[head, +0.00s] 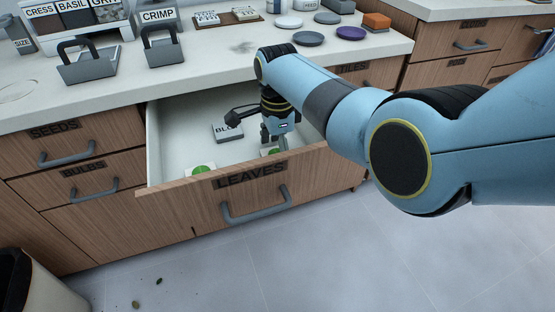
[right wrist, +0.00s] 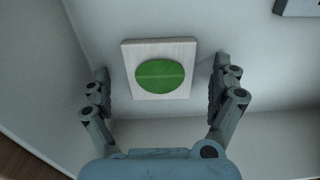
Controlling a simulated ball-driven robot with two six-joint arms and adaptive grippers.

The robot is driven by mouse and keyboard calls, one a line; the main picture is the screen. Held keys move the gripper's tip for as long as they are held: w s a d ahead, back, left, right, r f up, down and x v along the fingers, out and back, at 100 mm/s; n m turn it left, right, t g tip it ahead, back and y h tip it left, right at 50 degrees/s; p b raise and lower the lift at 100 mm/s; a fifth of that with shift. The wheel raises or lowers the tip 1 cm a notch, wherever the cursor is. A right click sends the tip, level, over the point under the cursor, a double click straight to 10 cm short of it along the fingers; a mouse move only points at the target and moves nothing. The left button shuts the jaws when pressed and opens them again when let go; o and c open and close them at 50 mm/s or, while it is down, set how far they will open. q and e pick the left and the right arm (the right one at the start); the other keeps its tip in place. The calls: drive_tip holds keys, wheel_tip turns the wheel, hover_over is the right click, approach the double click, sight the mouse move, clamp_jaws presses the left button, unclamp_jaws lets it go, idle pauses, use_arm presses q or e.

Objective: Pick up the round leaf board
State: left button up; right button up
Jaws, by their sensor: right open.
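The round leaf board is a pale square tile with a green disc. In the right wrist view the board (right wrist: 160,48) lies flat on the white drawer floor, between and beyond my fingertips. My left gripper is not in view.
The counter (head: 215,62) above holds several items.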

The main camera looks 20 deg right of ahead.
drive_tip(key=c, duration=1.3)
drive_tip(key=shift+o, duration=0.2)
drive_tip(key=shift+r, duration=0.1)
